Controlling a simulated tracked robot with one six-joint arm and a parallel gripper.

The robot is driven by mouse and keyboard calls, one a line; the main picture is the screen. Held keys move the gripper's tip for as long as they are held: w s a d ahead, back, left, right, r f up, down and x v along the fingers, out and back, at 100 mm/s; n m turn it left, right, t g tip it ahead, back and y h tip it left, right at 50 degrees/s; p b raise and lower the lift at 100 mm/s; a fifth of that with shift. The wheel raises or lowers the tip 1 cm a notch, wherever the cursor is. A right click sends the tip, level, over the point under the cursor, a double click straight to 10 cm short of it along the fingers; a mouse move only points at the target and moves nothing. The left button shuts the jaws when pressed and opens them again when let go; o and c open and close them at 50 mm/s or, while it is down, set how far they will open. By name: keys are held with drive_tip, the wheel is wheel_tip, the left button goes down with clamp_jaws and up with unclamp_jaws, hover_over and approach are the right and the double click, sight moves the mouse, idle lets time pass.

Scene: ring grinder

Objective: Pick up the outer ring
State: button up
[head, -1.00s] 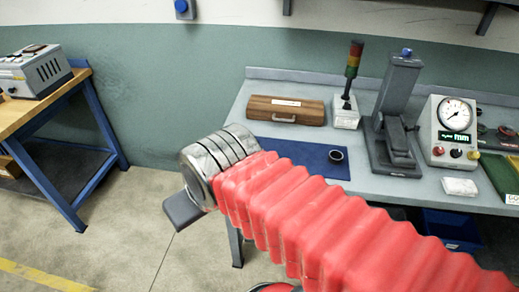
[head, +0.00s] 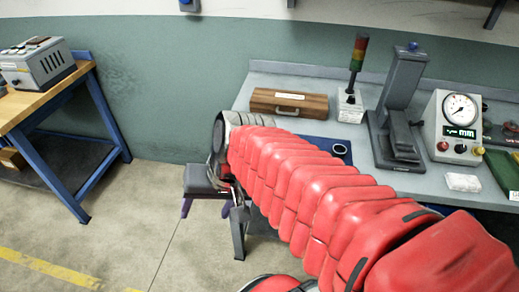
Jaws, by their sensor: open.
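The outer ring (head: 340,149), a small dark ring with a pale middle, lies on the blue mat (head: 319,142) on the grey workbench. My red-sleeved arm now hides most of the mat and passes close in front of the ring in the picture. My gripper (head: 206,208) hangs to the left of the bench front, well left of the ring. Its two purple-tipped fingers point down, apart, with nothing visible between them.
A wooden case (head: 288,103), a signal-light post (head: 357,66), a grey upright stand (head: 398,105) and a dial gauge box (head: 454,127) stand on the workbench (head: 237,101). A wooden table (head: 68,97) with a grey device is at left. Floor between them is clear.

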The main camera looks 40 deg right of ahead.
drive_tip(key=w+d+f+m+t+y, duration=0.4)
drive_tip(key=w+d+m, duration=0.2)
drive_tip(key=d+m, duration=0.75)
drive_tip(key=s+d+f+m+t+h, duration=0.1)
drive_tip(key=d+m+t+h, duration=0.1)
drive_tip(key=d+m, duration=0.6)
drive_tip(key=s+d+f+m+t+h, duration=0.2)
drive_tip(key=d+m+t+h, duration=0.1)
drive_tip(key=d+m, duration=0.5)
drive_tip(key=shift+s+d+f+m+t+h, duration=0.3)
drive_tip(key=shift+d+h, duration=0.25)
drive_tip(key=shift+h, duration=0.25)
drive_tip(key=shift+w, duration=0.1)
drive_tip(key=x, duration=0.8)
drive_tip(key=shift+w, duration=0.1)
drive_tip(key=shift+w+f, duration=0.1)
drive_tip(key=shift+w, duration=0.05)
